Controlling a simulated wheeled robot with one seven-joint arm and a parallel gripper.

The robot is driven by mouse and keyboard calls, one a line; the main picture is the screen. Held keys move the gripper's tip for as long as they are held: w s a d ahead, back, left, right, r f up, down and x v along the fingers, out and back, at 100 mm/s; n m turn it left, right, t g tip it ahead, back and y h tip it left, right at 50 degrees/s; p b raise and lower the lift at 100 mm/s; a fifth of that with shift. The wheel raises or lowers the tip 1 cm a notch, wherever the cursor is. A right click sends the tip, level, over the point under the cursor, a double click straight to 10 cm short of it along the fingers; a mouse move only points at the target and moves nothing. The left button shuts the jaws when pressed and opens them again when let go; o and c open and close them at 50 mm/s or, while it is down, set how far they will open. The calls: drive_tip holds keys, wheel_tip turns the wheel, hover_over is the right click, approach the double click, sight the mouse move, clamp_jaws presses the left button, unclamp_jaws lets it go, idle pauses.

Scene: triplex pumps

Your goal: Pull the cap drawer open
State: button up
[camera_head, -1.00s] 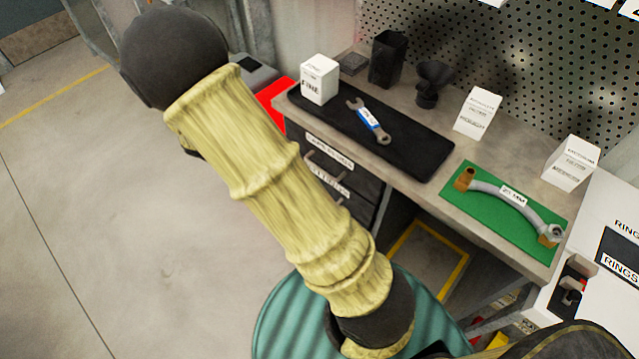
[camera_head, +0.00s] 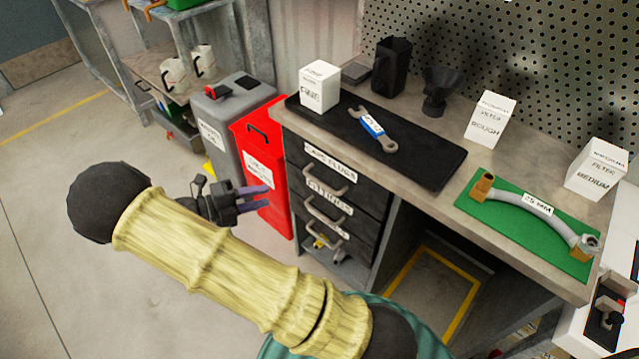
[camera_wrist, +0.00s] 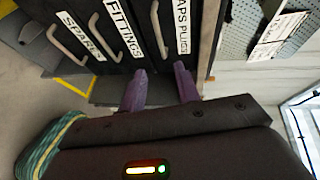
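The cap drawer (camera_head: 362,188) is the top drawer of the dark cabinet under the bench, labelled caps plugs, and it looks shut. Its curved grey handle (camera_head: 325,182) faces left in the head view. In the wrist view the cap drawer's label (camera_wrist: 183,28) and handle (camera_wrist: 158,30) lie just beyond my fingertips. My gripper (camera_head: 266,197) has two purple fingers, spread apart with nothing between them. It is left of the drawer fronts, apart from the handle. In the wrist view my gripper (camera_wrist: 160,76) points toward the cap drawer's handle.
Below are the fittings drawer (camera_head: 355,222) and a third drawer (camera_head: 350,248), both looking shut. A red bin (camera_head: 262,165) and a grey bin (camera_head: 215,125) stand left of the cabinet. A wrench (camera_head: 375,130) lies on the bench's black mat. The floor at left is clear.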

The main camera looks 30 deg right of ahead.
sight(319, 182)
drive_tip(key=d+f+b, duration=0.1)
drive_tip(key=d, duration=0.4)
drive_tip(key=d+f+b, duration=0.1)
drive_tip(key=d, duration=0.5)
drive_tip(key=d+f+b, duration=0.1)
drive_tip(key=d, duration=0.4)
drive_tip(key=shift+s+d, duration=0.25)
drive_tip(key=shift+s, duration=0.15)
clamp_jaws()
